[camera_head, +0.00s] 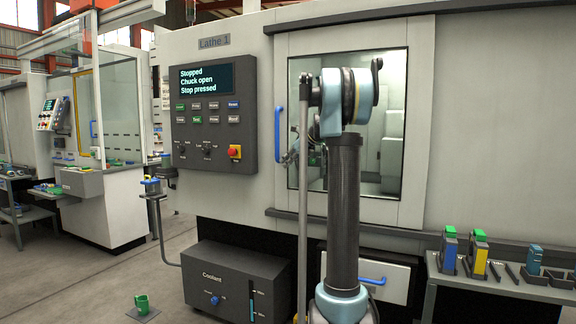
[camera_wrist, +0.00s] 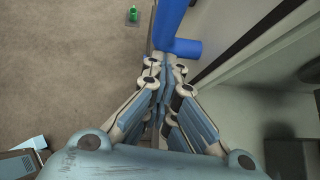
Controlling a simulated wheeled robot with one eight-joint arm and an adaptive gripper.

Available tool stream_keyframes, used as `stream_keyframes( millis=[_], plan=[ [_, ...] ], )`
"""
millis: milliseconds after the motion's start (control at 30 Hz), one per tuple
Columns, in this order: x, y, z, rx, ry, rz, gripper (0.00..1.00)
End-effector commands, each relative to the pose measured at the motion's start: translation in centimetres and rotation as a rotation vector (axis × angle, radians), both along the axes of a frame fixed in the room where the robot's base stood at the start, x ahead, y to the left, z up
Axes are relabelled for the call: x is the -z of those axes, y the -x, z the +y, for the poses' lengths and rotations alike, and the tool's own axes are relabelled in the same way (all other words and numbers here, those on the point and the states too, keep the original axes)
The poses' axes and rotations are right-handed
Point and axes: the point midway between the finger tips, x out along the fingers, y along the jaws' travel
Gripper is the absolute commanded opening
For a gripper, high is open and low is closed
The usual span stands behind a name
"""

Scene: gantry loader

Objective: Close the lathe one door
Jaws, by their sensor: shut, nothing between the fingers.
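No open gap shows beside the door's left edge, but my arm covers part of the window. In the wrist view, the blue handle (camera_wrist: 168,25) is just ahead of my gripper (camera_wrist: 168,72). The gripper's fingers are together and hold nothing. I cannot tell whether the fingertips touch the handle.
A control panel (camera_head: 213,112) left of the door reads "Stopped, Chuck open, Stop pressed". A coolant box (camera_head: 235,285) stands below. A side table (camera_head: 510,285) with coloured parts is at right. A green part (camera_head: 142,304) sits low at left. Grey floor is free at left.

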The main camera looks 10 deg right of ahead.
Motion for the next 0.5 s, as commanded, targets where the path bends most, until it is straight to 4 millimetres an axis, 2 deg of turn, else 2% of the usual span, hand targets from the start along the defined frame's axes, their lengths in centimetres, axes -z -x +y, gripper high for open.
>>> stream_keyframes(
  millis=[267,367,500],
  plan=[
    [-0.1,0.0,0.2,-0.002,-0.004,-0.003,0.00],
    [0.1,0.3,-0.3,-0.004,-0.003,-0.002,0.00],
    [0.5,1.2,-1.8,-0.002,-0.002,-0.001,0.00]
  ],
)
